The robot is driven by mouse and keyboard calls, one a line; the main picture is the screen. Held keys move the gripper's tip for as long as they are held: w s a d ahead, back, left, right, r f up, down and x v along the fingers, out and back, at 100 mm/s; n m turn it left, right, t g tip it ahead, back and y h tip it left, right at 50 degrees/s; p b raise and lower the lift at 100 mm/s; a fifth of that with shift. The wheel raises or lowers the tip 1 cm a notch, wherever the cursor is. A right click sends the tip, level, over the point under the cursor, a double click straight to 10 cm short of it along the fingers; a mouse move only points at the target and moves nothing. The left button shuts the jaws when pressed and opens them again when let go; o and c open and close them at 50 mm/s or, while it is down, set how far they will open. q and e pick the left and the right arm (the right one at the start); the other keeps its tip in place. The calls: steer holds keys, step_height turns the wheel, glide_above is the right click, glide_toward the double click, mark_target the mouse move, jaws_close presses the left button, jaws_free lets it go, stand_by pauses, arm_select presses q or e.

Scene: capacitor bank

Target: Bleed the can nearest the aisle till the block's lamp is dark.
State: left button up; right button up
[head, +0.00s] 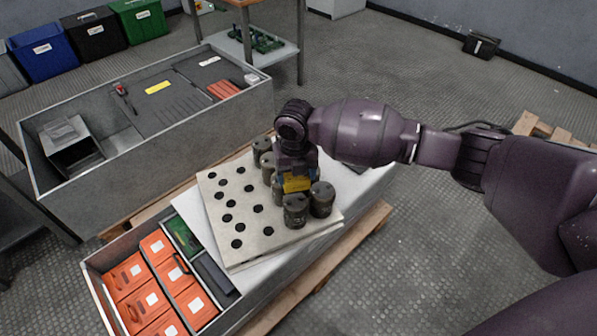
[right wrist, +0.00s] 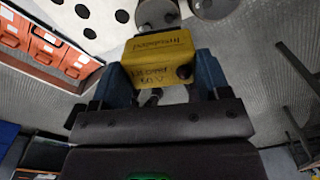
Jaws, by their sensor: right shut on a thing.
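My right gripper (head: 295,180) is shut on a yellow block (head: 296,184) with dark lettering, held among the cans. The right wrist view shows the yellow block (right wrist: 160,60) between the blue fingers (right wrist: 165,82). A dark round spot sits on the block's near face; I cannot tell if it is the lamp. Two dark cans stand at the board's front right: one can (head: 295,211) and another can (head: 322,199). More cans (head: 262,147) stand behind, partly hidden by my gripper. In the wrist view a can (right wrist: 157,14) is just beyond the block; contact is unclear.
The pale board (head: 215,215) has several empty black holes on its left. It lies on a grey crate with orange boxes (head: 125,277) at its left end. A larger grey crate (head: 190,150) stands behind. Open floor (head: 440,240) lies to the right.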

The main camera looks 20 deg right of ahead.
steer(key=shift+a+r+n, duration=0.1)
steer(key=shift+a+n, duration=0.2)
steer(key=shift+n, duration=0.5)
steer(key=shift+d+n, duration=0.2)
steer(key=shift+n, duration=0.1)
steer(key=shift+f+b, duration=0.7)
steer(key=shift+f, duration=0.9)
steer(key=shift+f+b, duration=0.3)
steer(key=shift+f, duration=0.35)
arm_select(q)
steer(key=shift+w+d, duration=0.1)
steer(key=shift+w, duration=0.35)
steer(key=shift+w+r, duration=0.15)
steer(key=shift+r, duration=0.1)
steer(key=shift+f, duration=0.3)
arm_select(e)
steer(key=shift+a+f, duration=0.1)
steer(key=shift+f, duration=0.15)
arm_select(q)
steer(key=shift+s, duration=0.2)
arm_select(e)
steer(key=shift+f, duration=0.55)
